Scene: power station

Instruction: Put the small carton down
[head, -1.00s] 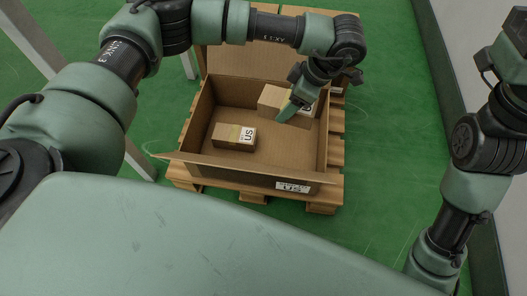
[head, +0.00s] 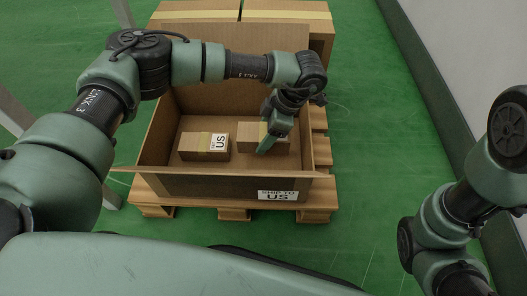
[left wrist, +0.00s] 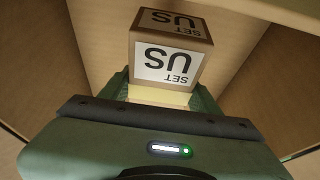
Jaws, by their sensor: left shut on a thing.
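My left gripper (head: 268,138) is inside the open cardboard box (head: 218,186), on its right side, with the fingers pointing down. It is shut on a small brown carton (head: 248,137), partly hidden behind the fingers. A second small carton (head: 195,146) with a "US" label sits on the box floor to the left. My right gripper is out of view.
The box stands on a wooden pallet (head: 155,198) on a green floor (head: 370,110). Its flap (head: 235,60) stands up at the back. Larger taped cartons (head: 200,15) are behind it. A pale wall (head: 470,50) is at the right.

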